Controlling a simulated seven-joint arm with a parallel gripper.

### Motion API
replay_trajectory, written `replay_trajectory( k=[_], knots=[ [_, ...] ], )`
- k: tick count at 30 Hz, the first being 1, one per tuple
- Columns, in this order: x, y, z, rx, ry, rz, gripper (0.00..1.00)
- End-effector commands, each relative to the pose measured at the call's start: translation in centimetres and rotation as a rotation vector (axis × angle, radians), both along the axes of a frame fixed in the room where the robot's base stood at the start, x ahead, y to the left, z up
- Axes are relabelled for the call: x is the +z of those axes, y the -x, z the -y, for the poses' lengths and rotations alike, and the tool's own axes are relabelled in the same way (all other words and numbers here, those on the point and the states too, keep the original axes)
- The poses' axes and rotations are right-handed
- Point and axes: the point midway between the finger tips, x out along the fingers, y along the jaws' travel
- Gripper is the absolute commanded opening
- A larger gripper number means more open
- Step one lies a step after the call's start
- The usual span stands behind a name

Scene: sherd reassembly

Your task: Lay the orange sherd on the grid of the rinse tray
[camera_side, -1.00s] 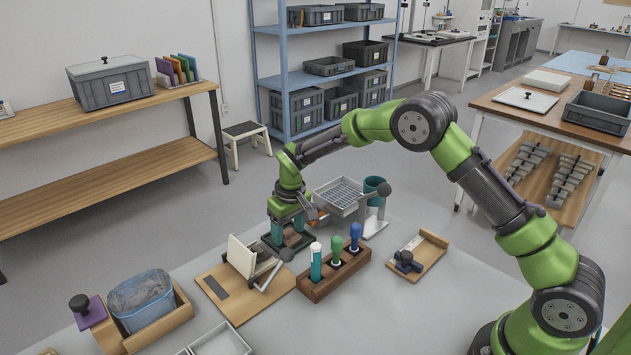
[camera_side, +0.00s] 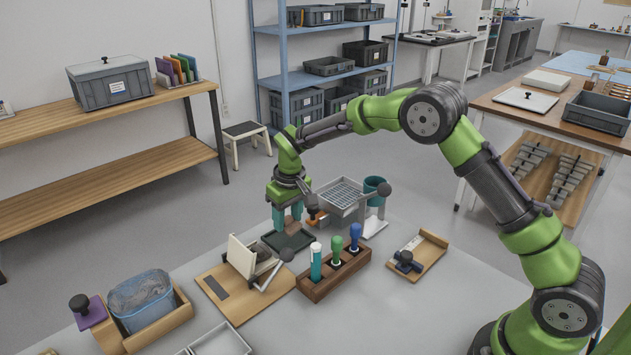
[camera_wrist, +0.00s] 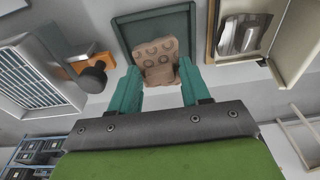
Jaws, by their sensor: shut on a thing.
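My gripper (camera_wrist: 161,82) is shut on the orange sherd (camera_wrist: 155,60), which looks tan-orange with stamped round marks in the wrist view. The sherd is held between the teal fingertips, raised above a dark green tray (camera_side: 301,247). That dark tray also shows behind the sherd in the wrist view (camera_wrist: 184,22). In the side view the sherd is mostly hidden by the fingers (camera_side: 287,217). The rinse tray (camera_side: 341,196), grey with a pale grid, stands to the right of and behind my gripper. In the wrist view the rinse tray (camera_wrist: 30,82) is at the left, and its visible grid is bare.
An orange block with a dark knob (camera_wrist: 93,78) lies between the dark tray and the rinse tray. A teal cup (camera_side: 376,187) stands beside the rinse tray. A wooden rack (camera_side: 335,274) with several upright tools is in front. A hinged white panel (camera_side: 241,257) stands left.

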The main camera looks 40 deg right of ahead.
Motion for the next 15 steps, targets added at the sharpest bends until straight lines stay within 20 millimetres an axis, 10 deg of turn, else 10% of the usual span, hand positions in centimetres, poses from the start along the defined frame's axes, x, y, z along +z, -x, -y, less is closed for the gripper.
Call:
replay_trajectory(
  k=[9, 15],
  knots=[
    [5.6, -0.1, 0.6, -0.010, 0.001, 0.004, 0.16],
    [7.5, -0.5, 6.7, -0.116, -0.002, 0.021, 0.16]
  ],
)
